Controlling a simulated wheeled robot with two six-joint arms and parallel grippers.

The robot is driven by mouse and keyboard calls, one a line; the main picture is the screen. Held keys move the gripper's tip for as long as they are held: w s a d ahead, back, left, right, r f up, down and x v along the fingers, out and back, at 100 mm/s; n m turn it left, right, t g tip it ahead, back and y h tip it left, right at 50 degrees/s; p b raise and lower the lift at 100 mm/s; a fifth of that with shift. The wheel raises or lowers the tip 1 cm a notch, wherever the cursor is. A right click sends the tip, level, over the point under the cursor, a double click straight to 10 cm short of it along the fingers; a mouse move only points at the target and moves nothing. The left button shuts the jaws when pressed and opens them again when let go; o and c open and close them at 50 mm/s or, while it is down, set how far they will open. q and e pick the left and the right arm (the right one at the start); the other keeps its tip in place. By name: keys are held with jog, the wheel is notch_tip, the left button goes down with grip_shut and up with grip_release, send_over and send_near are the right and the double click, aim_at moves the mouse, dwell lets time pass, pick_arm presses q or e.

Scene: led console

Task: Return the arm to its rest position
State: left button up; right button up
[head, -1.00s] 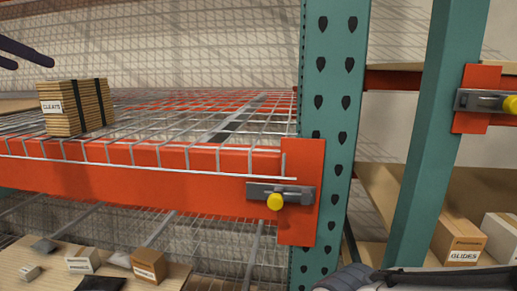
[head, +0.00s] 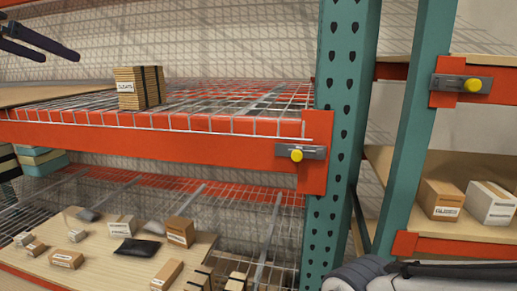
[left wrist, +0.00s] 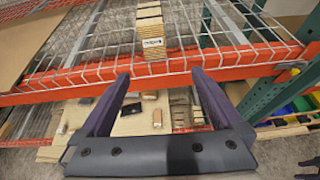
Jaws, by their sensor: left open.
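My left gripper (head: 61,58) is at the upper left in the head view, with its dark fingers apart and nothing between them. It also shows in the left wrist view (left wrist: 160,75), open, with the fingers pointing towards the rack. A strapped stack labelled CLEATS (head: 137,88) stands on the wire deck, to the right of the left gripper in the head view. The stack (left wrist: 151,30) lies beyond the fingertips in the left wrist view, apart from them.
An orange beam (head: 200,140) with a yellow-knobbed latch (head: 297,155) edges the wire deck (head: 215,105). A teal upright (head: 338,130) stands to its right. Several small boxes sit on the lower board (head: 105,262). More cartons (head: 441,200) are at the right.

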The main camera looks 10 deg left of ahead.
pick_arm(q)
jog(key=w+d+f+m+g+h+b, duration=0.2)
jog(key=w+d+f+m, duration=0.2)
jog(key=d+f, duration=0.4)
jog(key=w+d+f+m+g+h+b, duration=0.1)
jog(key=w+d+f+m+g+b, duration=0.25)
jog(key=f, duration=0.55)
jog(key=d+f+m+g+h+b, duration=0.1)
jog(key=d+f+m+g+b, duration=0.15)
jog(key=d+f+m, duration=0.95)
jog(key=s+d+f+m+g+y+b, duration=0.1)
jog(key=s+d+f+m+b, duration=0.15)
jog(key=s+d+f, duration=0.35)
jog(key=s+d+f+m+g+b, duration=0.15)
jog(key=d+f+m, duration=0.25)
jog(key=f, duration=0.5)
jog(key=s+d+f+m+g+y+b, duration=0.1)
jog(key=s+d+f+m+g+b, duration=0.1)
jog(key=s+d+f+m, duration=0.4)
jog(key=s+a+f+m+y+b, duration=0.1)
jog(key=s+f+m+y+b, duration=0.1)
jog(key=s+f+m, duration=0.8)
notch_tip(320, 180, down, 4)
jog(key=shift+s+r+g+b, duration=0.15)
jog(key=shift+s+g+b, duration=0.25)
jog(key=shift+g+b, duration=0.05)
